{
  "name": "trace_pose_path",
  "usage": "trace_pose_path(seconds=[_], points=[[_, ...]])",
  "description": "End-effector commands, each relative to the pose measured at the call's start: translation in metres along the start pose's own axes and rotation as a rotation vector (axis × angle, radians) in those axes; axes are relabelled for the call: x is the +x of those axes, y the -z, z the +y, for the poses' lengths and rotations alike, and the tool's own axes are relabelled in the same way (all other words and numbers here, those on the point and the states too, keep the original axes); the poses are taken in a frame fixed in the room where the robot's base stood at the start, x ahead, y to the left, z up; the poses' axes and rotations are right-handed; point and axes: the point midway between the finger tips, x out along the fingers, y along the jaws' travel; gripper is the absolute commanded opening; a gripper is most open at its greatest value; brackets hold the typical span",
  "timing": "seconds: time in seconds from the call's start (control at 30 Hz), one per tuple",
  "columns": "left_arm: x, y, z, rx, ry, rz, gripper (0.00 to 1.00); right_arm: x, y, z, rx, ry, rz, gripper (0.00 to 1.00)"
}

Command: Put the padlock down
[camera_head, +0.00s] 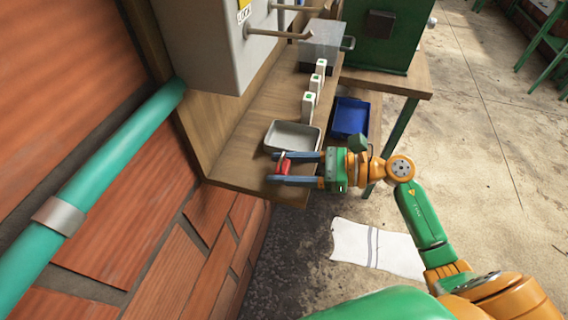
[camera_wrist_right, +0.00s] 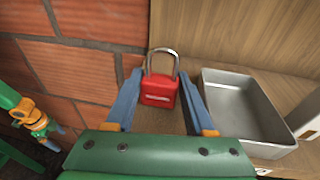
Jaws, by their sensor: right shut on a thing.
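The red padlock (camera_head: 284,167) with a grey metal shackle sits between the blue fingers of my right gripper (camera_head: 272,168), at the near end of the wooden shelf (camera_head: 240,172). In the right wrist view the padlock (camera_wrist_right: 159,93) is upright, shackle up, with a finger of the right gripper (camera_wrist_right: 160,82) on each side. The right gripper is shut on it. Whether its underside touches the shelf cannot be told. My left gripper (camera_wrist_right: 52,138) shows small at the left of the wrist view; its jaws are unclear.
A grey metal tray (camera_head: 293,137) stands just beyond the padlock; it also shows in the wrist view (camera_wrist_right: 240,105). Several white-and-green items stand behind it. A blue bin (camera_head: 350,118) is to the right. A brick wall (camera_head: 195,235) and wooden panel border the shelf.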

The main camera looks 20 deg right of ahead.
Motion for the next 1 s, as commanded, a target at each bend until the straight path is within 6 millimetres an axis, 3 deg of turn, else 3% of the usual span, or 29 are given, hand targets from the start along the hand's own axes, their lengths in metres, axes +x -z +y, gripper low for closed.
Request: trace_pose_path(seconds=[0.37, 0.4, 0.43, 0.93, 1.0], points=[[0.005, -0.001, -0.001, -0.001, 0.002, 0.000, 0.88, 0.001, 0.007, 0.000, -0.002, 0.000, 0.000, 0.00], [0.005, -0.001, -0.001, -0.001, 0.002, 0.000, 0.88, 0.000, 0.006, 0.000, -0.001, 0.000, 0.000, 0.59], [0.004, -0.001, -0.001, -0.001, 0.002, 0.000, 0.88, 0.000, 0.006, 0.000, -0.001, 0.000, 0.000, 0.67], [-0.003, 0.000, -0.002, 0.000, 0.002, 0.000, 0.88, -0.001, 0.000, 0.000, 0.000, 0.000, 0.000, 0.67], [0.007, -0.001, -0.001, 0.000, 0.002, 0.000, 0.88, -0.010, 0.007, -0.001, 0.000, 0.003, 0.002, 0.67]])
